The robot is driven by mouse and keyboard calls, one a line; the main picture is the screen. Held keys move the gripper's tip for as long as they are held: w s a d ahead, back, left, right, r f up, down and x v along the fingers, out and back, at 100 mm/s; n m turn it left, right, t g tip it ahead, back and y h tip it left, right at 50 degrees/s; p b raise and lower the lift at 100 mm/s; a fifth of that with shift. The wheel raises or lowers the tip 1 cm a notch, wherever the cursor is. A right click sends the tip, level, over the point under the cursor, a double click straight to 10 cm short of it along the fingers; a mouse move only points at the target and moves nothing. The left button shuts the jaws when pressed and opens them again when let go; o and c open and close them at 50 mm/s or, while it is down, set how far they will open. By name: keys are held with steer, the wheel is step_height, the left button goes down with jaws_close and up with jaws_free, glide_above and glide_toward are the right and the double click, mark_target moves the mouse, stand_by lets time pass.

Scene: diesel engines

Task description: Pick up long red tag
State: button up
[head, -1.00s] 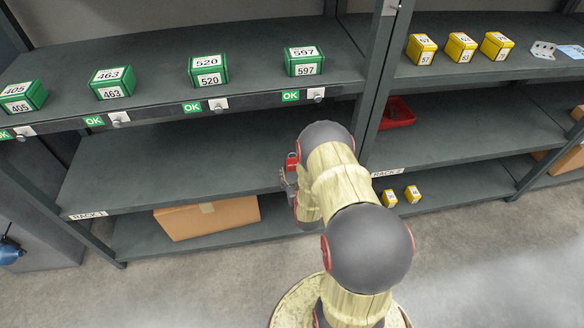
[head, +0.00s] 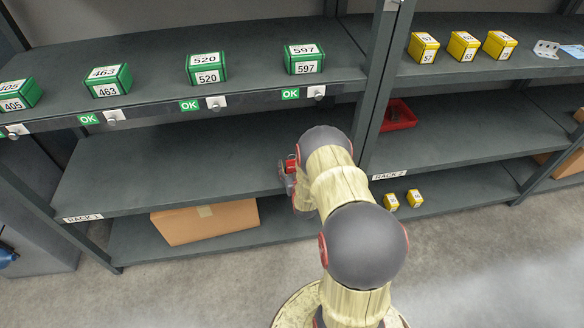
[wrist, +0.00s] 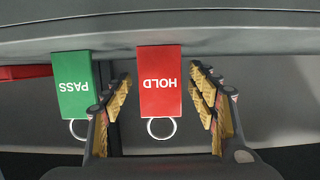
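The long red tag (wrist: 161,85), marked HOLD with a metal ring at its lower end, shows in the wrist view, its text upside down. My gripper (wrist: 163,92) is open, with one yellow-padded finger on each side of the tag. Gaps show between the tag and both fingers. A green tag (wrist: 74,86), marked PASS and also ringed, is just left of the left finger. In the head view my gripper (head: 290,178) is small and partly hidden by my arm, beside the left rack's middle shelf; the tag cannot be clearly told there.
Green numbered boxes (head: 303,60) stand on the left rack's top shelf, and yellow boxes (head: 423,48) on the right rack's. A rack post (head: 378,95) stands between them. A cardboard box (head: 205,222) sits low left. A red bin (head: 398,114) is right of my arm.

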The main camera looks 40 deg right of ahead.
steer(key=shift+c, duration=1.2)
steer(key=c, duration=0.8)
steer(key=shift+o, duration=0.2)
